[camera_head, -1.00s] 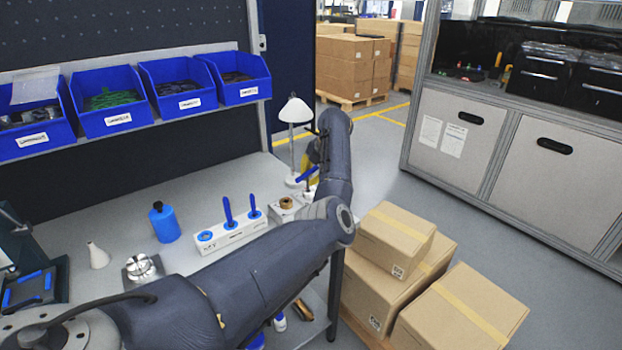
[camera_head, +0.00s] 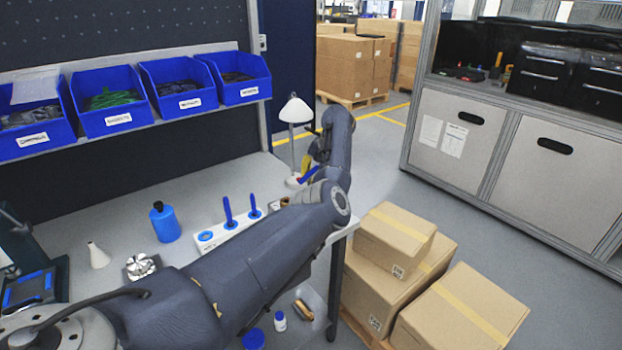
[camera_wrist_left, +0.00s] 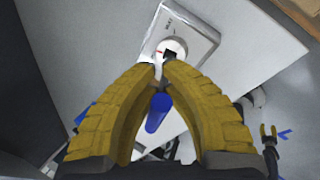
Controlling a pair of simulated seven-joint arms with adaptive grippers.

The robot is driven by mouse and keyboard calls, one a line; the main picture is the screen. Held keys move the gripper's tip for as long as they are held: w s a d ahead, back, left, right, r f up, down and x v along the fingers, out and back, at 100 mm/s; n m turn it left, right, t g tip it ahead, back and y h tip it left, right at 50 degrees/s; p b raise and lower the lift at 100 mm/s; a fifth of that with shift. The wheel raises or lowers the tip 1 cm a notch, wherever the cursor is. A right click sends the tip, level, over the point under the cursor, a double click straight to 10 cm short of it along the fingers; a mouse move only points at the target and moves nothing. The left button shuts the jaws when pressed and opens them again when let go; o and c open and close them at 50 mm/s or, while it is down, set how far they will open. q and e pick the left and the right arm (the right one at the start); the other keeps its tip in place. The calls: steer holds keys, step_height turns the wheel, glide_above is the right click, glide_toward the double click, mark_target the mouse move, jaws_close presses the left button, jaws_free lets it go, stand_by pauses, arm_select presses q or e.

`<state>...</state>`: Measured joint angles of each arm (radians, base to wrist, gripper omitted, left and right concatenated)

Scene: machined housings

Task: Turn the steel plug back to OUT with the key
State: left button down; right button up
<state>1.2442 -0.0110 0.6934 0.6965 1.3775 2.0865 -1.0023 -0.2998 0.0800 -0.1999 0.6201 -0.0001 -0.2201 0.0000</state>
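My left gripper (camera_head: 308,164) has yellow fingers and is beyond the white rack, above the right end of the bench. In the left wrist view its fingertips (camera_wrist_left: 160,64) close together around the shaft of the blue-handled key (camera_wrist_left: 158,112); the handle sits between the fingers, toward the palm. The key also shows in the head view (camera_head: 309,174). Just past the fingertips is a grey housing (camera_wrist_left: 198,22) with a round pale plug (camera_wrist_left: 172,47) bearing a small red mark. Whether the key touches the plug I cannot tell. My arm partly hides the housing (camera_head: 276,207) in the head view.
A white rack (camera_head: 232,233) holds two blue-handled tools. A blue bottle (camera_head: 165,224), a white cone (camera_head: 98,256) and a metal part (camera_head: 141,266) stand to its left. A white lamp (camera_head: 295,112) stands close behind the gripper. Cardboard boxes (camera_head: 395,235) stand off the bench's right end.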

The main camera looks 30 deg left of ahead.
arm_select(q)
steer(key=shift+f+n+g, duration=0.1)
steer(key=shift+n+g, duration=0.4)
steer(key=shift+n, duration=0.9)
steer(key=c, duration=1.5)
jaws_free()
steer(key=shift+o, duration=0.2)
